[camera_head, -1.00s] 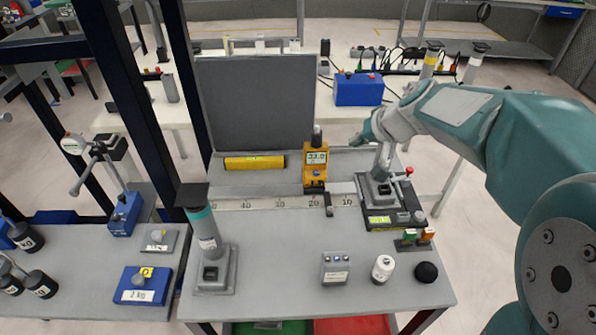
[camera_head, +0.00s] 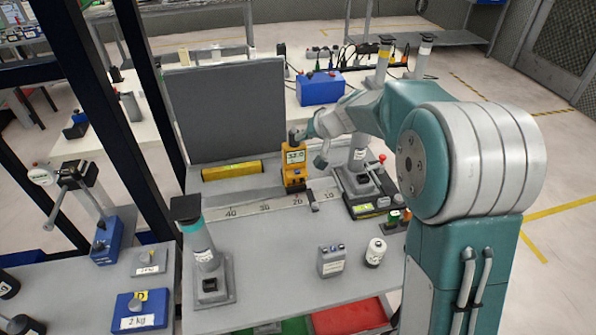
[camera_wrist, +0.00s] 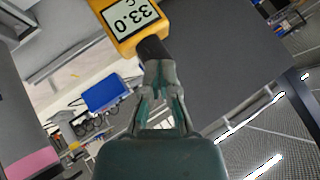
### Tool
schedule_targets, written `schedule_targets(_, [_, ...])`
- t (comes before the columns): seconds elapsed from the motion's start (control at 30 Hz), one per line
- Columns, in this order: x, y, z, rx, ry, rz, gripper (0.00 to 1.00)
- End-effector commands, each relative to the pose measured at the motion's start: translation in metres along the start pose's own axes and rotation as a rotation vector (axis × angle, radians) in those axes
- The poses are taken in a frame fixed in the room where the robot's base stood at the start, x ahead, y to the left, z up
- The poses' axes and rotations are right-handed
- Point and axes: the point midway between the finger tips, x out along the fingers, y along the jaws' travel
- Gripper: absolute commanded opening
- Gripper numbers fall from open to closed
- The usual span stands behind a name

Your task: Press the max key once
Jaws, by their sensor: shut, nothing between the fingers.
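A yellow handheld meter (camera_head: 294,171) stands upright on the bench, with a dark knob-like end on its top. In the wrist view the meter (camera_wrist: 124,32) shows part of its body and a display reading 33.0. My gripper (camera_wrist: 158,64) is shut and empty, its fingertips at the meter's dark end (camera_wrist: 152,48); I cannot tell whether they touch it. In the head view my gripper (camera_head: 304,133) is beside the top of the meter, on its right. I cannot make out a max key in either view; the meter's lower front is outside the wrist view.
A grey panel (camera_head: 228,112) stands behind the meter and a yellow bar (camera_head: 232,170) lies left of it. A ruler strip (camera_head: 250,206) runs in front. A grey stand (camera_head: 358,180) is close on the right. The front bench has a grey box (camera_head: 331,261) and a white bottle (camera_head: 375,252).

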Motion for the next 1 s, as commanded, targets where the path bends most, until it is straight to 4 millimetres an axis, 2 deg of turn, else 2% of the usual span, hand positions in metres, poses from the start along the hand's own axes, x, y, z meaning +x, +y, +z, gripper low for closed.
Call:
schedule_targets(0.17, [0.012, 0.0, 0.008, -0.003, -0.006, 0.003, 0.0])
schedule_targets(0.7, [0.055, 0.036, 0.04, -0.001, -0.005, 0.001, 0.0])
schedule_targets(1.0, [0.065, 0.04, 0.047, -0.004, -0.003, 0.003, 0.0])
